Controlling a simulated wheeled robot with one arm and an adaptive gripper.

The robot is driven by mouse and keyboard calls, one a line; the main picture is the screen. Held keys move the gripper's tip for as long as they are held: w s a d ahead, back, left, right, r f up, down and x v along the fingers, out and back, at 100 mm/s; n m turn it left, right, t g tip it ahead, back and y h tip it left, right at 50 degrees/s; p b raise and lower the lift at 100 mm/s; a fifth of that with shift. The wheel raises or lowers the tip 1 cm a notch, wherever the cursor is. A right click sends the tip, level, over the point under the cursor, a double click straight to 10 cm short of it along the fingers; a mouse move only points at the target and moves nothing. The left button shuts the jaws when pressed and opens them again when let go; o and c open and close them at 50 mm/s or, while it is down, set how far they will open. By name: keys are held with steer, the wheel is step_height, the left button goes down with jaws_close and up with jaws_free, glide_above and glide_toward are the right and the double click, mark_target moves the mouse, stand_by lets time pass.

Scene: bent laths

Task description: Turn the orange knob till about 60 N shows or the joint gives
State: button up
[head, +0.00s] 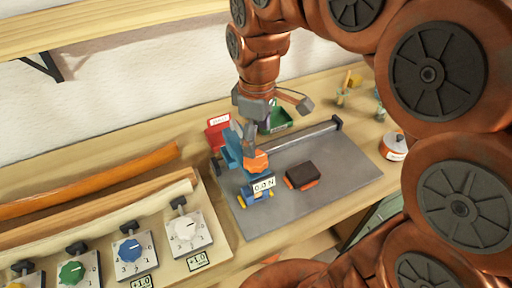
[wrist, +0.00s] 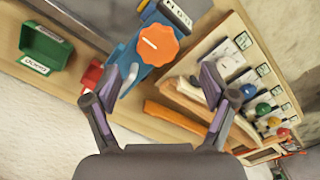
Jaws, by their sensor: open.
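The orange knob (head: 255,160) is on top of a blue device that stands on a grey plate (head: 335,185). In the wrist view the knob (wrist: 158,45) shows a white mark on its face. A small display (head: 263,185) on the device reads 0.0 N. My gripper (head: 275,122) is above and behind the device. In the wrist view its two fingers (wrist: 160,82) are spread wide, with nothing between the tips. The knob lies beyond the fingertips, apart from them. A metal bar (head: 310,134) runs from the device to a dark post at the right.
A red bin (head: 218,130) and a green bin (head: 280,119) stand behind the plate. A dark block (head: 302,174) with orange parts lies on the plate. A panel of coloured dials (head: 130,250) and long laths (head: 90,182) are at the left. An orange-and-white round container (head: 394,146) stands at the right.

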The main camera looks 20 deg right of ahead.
mark_target(256, 158)
steer(key=shift+w+a+r, duration=0.1)
steer(key=shift+w+a, duration=0.05)
steer(key=shift+w, duration=0.2)
steer(key=shift+f+p, duration=1.4)
steer(key=shift+f, duration=2.4)
steer(key=shift+c, duration=0.3)
steer(key=c, duration=1.1)
steer(key=shift+f+b, duration=0.1)
steer(key=shift+b, duration=0.25)
